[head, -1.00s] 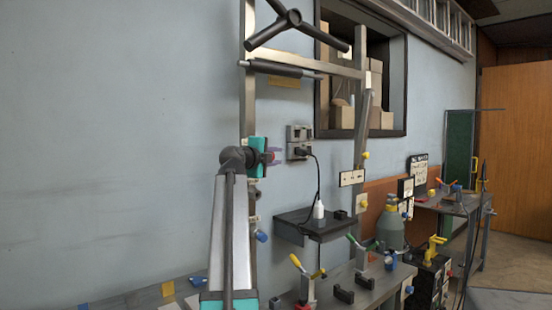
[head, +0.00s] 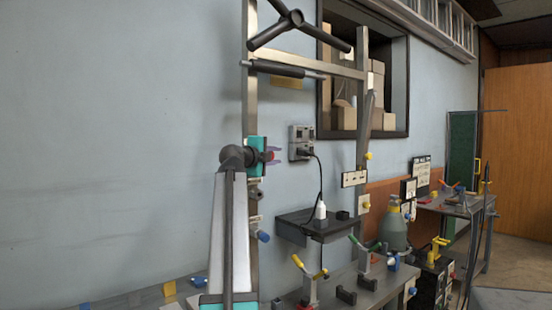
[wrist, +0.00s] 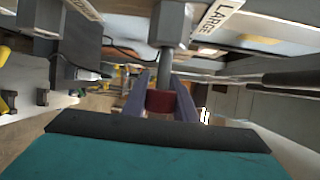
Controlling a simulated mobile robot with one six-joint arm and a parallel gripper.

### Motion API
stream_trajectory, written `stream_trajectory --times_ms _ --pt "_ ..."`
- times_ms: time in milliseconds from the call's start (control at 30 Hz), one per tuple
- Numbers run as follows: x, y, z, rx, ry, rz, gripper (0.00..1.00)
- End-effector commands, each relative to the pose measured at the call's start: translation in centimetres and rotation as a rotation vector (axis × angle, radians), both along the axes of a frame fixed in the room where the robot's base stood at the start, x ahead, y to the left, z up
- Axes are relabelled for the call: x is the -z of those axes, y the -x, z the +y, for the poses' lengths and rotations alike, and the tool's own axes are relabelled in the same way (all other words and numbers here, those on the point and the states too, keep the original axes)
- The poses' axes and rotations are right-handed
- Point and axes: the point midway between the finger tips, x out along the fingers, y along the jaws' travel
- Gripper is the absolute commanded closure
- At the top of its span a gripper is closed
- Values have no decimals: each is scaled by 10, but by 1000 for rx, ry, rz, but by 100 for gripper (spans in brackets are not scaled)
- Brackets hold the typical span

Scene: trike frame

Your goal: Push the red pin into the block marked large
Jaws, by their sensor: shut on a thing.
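The red pin (wrist: 160,102) has a red end and a grey shaft. My gripper (wrist: 159,92) has its purple fingers shut on the red end. In the wrist view the shaft runs up to a grey block (wrist: 169,28) beside a tag reading LARGE (wrist: 216,14). The shaft's far end is at or inside the block; how deep it sits I cannot tell. A length of shaft shows between block and red end. In the head view my gripper (head: 272,155) is beside the metal frame's left post (head: 250,100), and a bit of red shows between its fingers.
A wall socket (head: 301,142) with a plugged cable is right of my gripper. A dark shelf (head: 318,228) with a white bottle (head: 320,211) is below it. A bench (head: 375,285) with clamps stands lower right. Open wall lies to the left.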

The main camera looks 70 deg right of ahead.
Motion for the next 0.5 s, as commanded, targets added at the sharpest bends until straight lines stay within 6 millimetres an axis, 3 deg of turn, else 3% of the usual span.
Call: stream_trajectory --times_ms 500 --pt "0 -8 -5 -1 0 0 97"
